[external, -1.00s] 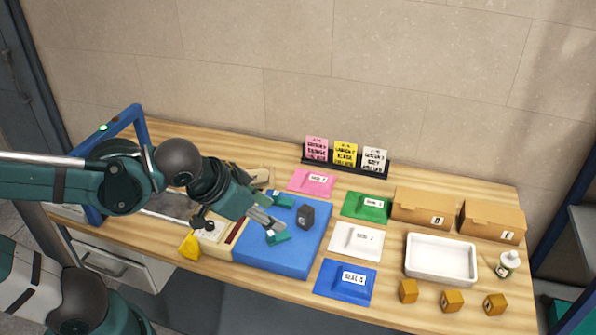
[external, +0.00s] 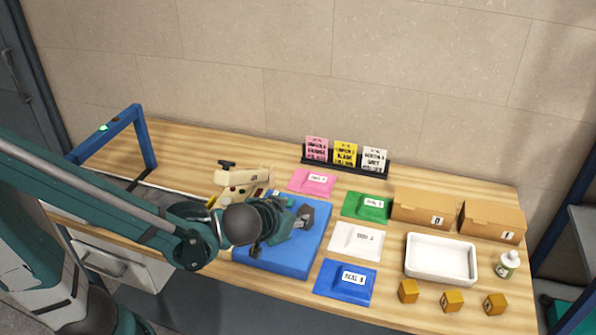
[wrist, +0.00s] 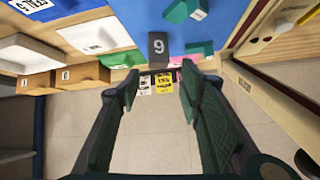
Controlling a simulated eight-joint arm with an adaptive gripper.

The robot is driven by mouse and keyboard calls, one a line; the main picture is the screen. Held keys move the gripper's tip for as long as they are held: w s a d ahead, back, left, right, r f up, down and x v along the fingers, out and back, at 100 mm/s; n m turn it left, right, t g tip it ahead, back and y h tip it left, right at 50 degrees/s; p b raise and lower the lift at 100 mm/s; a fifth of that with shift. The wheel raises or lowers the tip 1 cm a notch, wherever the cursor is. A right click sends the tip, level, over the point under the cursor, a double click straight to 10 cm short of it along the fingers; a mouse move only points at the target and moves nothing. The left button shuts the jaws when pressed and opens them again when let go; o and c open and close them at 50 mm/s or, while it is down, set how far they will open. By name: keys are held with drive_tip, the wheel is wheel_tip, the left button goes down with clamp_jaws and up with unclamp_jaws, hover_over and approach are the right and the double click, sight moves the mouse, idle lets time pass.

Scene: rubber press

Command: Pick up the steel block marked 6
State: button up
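The steel block, a small dark grey block (external: 307,212), stands on the blue mat (external: 272,262) near its right side. In the wrist view the block (wrist: 158,48) shows a white mark that looks like a 9, in a picture where the scene appears upside down. My gripper (external: 298,222) is just left of the block in the external view and hides part of it. In the wrist view my gripper (wrist: 160,75) is open, with the block just beyond and between the fingertips. I cannot tell whether they touch.
A teal labelled piece (wrist: 186,10) lies on the mat near the block. A cream machine (external: 238,182) stands behind left. Pink (external: 312,181), green (external: 362,208), white (external: 350,242) and blue (external: 345,285) labelled pads lie nearby. A white tray (external: 440,278) and cardboard boxes are right.

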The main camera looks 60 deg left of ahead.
sight(306, 211)
drive_tip(key=shift+w+a+f+n+t+y+b, duration=0.15)
drive_tip(key=shift+w+a+f+n+y+b, duration=0.1)
drive_tip(key=shift+w+f+n+y+b, duration=0.3)
drive_tip(key=shift+w+a+f+n+t+y+b, duration=0.25)
drive_tip(key=shift+w+a+f+n+b, duration=0.1)
drive_tip(key=shift+w+f, duration=0.4)
drive_tip(key=shift+w+a+f+n+t+y+b, duration=0.1)
drive_tip(key=shift+w+a+f+n+y+b, duration=0.1)
drive_tip(key=shift+w+f+n+y+b, duration=0.4)
drive_tip(key=shift+f, duration=0.1)
drive_tip(key=shift+b+x, duration=0.55)
drive_tip(key=shift+x, duration=2.8)
drive_tip(key=shift+b+x, duration=0.65)
drive_tip(key=shift+x, duration=1.95)
clamp_jaws()
